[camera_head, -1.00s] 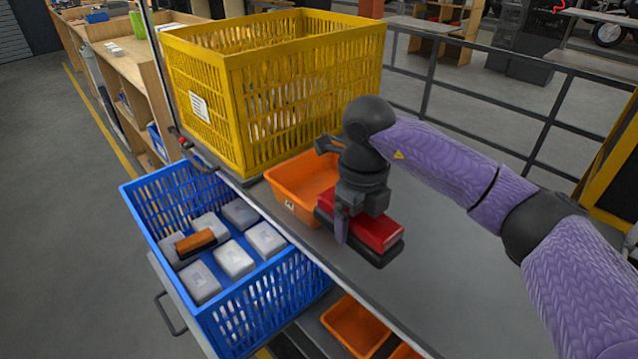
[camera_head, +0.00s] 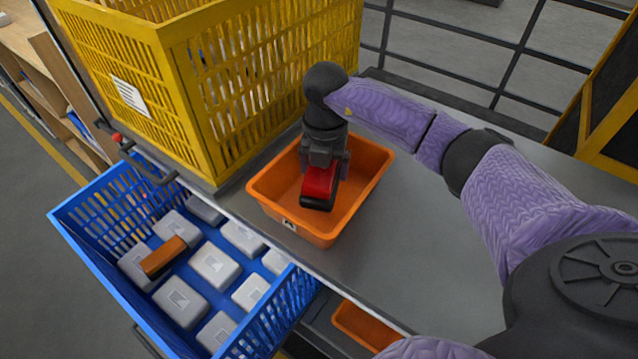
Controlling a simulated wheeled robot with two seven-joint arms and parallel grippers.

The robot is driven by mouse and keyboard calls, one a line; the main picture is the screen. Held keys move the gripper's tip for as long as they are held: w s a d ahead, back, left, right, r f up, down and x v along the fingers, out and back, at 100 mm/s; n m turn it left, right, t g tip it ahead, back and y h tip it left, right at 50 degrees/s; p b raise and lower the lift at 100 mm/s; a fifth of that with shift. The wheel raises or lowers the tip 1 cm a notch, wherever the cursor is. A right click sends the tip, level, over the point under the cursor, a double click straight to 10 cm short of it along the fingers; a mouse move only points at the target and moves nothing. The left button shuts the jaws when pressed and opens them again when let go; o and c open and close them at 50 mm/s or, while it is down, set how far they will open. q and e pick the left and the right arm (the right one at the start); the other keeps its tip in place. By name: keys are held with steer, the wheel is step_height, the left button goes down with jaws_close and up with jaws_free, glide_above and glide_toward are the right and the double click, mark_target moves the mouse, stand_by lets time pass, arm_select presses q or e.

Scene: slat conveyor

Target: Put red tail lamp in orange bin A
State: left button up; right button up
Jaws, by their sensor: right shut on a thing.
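The red tail lamp (camera_head: 318,187), red with a black base, is held by my right gripper (camera_head: 322,168). The gripper is shut on it and points down over the orange bin (camera_head: 368,196), which carries a small label with a letter on its front. The lamp appears inside the bin's opening. I cannot tell whether it touches the bin floor. Part of the lamp is hidden by the gripper. My left gripper is not in view.
A tall yellow crate (camera_head: 188,100) stands behind and left of the bin. A blue crate (camera_head: 110,262) with several pale boxes and an orange-brown block (camera_head: 163,256) sits at lower left. Another orange bin (camera_head: 362,326) is below. The grey surface (camera_head: 425,235) right of the bin is clear.

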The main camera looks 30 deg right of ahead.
step_height(320, 180, down, 6)
steer(key=shift+r+b, duration=0.25)
steer(key=shift+b, duration=0.45)
steer(key=shift+r, duration=0.15)
steer(key=shift+f, duration=0.2)
steer(key=o, duration=1.2)
steer(key=shift+r, duration=0.3)
step_height(320, 180, up, 11)
steer(key=p, duration=0.3)
steer(key=shift+r+p, duration=0.2)
steer(key=shift+p, duration=0.2)
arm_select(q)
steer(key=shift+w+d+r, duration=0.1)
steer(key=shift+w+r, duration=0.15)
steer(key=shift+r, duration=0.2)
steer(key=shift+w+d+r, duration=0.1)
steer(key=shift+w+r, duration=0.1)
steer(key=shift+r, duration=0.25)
arm_select(e)
steer(key=shift+r, duration=0.25)
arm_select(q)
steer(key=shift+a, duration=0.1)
